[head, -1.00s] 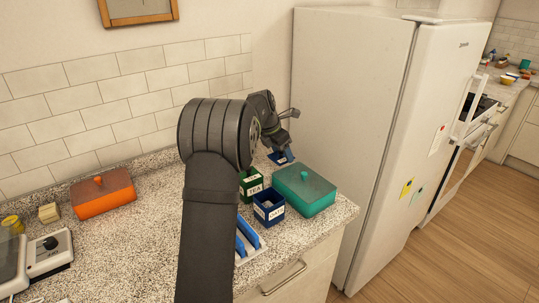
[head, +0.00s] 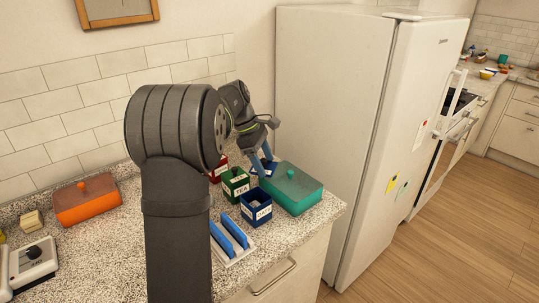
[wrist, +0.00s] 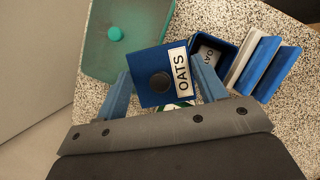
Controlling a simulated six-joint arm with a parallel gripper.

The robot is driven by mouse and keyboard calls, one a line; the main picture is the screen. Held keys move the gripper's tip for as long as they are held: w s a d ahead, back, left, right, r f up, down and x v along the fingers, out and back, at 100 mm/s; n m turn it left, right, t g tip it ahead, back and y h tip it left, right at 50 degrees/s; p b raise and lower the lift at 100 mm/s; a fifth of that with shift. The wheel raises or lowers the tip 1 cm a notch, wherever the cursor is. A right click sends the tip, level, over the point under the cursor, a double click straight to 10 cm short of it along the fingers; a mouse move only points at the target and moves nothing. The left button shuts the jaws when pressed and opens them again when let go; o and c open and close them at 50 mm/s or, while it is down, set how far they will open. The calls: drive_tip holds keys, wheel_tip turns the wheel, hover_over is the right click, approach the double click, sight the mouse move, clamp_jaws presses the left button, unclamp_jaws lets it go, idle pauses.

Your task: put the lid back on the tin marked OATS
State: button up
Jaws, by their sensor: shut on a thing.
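The blue OATS tin (head: 256,214) stands open on the counter, just front-left of the teal box. In the wrist view the tin (wrist: 228,45) is partly hidden behind the lid and a finger. My gripper (head: 263,164) is shut on the square blue lid (wrist: 147,63), which has a dark round knob and a white OATS label. The lid is between the two blue fingers, behind the tin in the head view and apart from it. In the head view the fingers partly hide the lid.
A green TEA tin (head: 236,185) stands beside the OATS tin, with a red tin (head: 217,172) behind it. The teal lidded box (head: 297,191) is close on the right. Blue upright slabs (head: 232,234) stand in front. An orange box (head: 88,204) sits far left.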

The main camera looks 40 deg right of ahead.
drive_tip(key=s+a+r+m+y, duration=0.2)
drive_tip(key=s+a+m+y, duration=0.15)
drive_tip(key=a+m, duration=0.3)
drive_tip(key=shift+g+h, duration=0.3)
drive_tip(key=shift+h, duration=0.15)
drive_tip(key=shift+s+d+f, duration=0.1)
drive_tip(key=shift+d+f, duration=0.05)
drive_tip(key=shift+f, duration=1.4)
drive_tip(key=shift+d+f, duration=0.15)
drive_tip(key=shift+f, duration=1.35)
drive_tip(key=shift+f, duration=0.2)
drive_tip(key=o, duration=1.3)
drive_tip(key=shift+c, duration=0.2)
wheel_tip(320, 180, up, 7)
drive_tip(key=shift+c, duration=0.2)
